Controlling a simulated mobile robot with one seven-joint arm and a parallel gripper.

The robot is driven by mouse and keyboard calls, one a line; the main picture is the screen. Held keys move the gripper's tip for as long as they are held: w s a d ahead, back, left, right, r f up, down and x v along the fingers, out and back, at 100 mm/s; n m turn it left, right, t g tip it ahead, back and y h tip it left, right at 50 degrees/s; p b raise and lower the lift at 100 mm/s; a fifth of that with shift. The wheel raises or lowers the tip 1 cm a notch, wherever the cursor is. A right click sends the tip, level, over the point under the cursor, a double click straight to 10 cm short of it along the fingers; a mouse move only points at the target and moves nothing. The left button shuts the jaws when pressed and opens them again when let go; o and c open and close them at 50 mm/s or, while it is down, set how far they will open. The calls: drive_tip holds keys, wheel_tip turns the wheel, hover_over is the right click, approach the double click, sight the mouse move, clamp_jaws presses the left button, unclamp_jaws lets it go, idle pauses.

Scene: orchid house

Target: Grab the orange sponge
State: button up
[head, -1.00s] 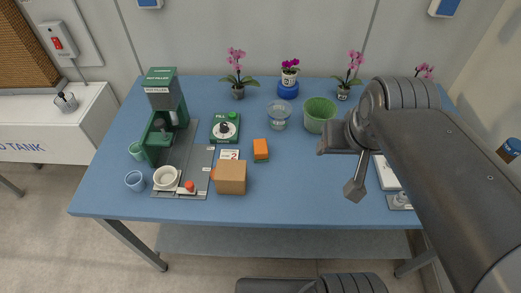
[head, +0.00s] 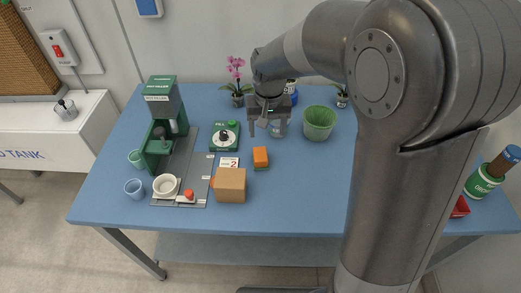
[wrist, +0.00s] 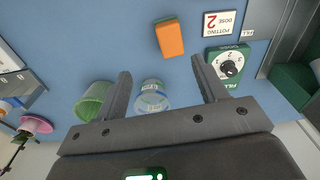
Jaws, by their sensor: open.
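The orange sponge (head: 260,155) lies on the blue table, right of the card marked 2 and near the cardboard box. It has a green underside. In the wrist view the orange sponge (wrist: 170,39) is beyond the fingertips, near the top centre. My gripper (head: 266,127) is open and empty, above the back part of the table, behind the sponge and apart from it.
A green pot (head: 320,122) stands right of my gripper. The green fill box (head: 225,137) and cardboard box (head: 230,185) are left of the sponge. The pot filler machine (head: 163,125) stands farther left. The table's front middle (head: 290,205) is clear.

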sight(260, 154)
drive_tip(key=shift+g, duration=0.3)
drive_tip(key=f, duration=0.3)
drive_tip(key=w+a+f, duration=0.1)
drive_tip(key=f, duration=0.2)
drive_tip(key=a+f, duration=0.1)
drive_tip(key=f, duration=0.2)
drive_tip(key=shift+w, duration=0.15)
drive_tip(key=shift+w+f, duration=0.15)
drive_tip(key=shift+f, duration=1.05)
drive_tip(key=shift+w+f, duration=0.1)
drive_tip(key=shift+f, duration=1.05)
drive_tip(key=shift+c, duration=0.3)
drive_tip(key=c, duration=1)
drive_tip(key=shift+r, duration=0.1)
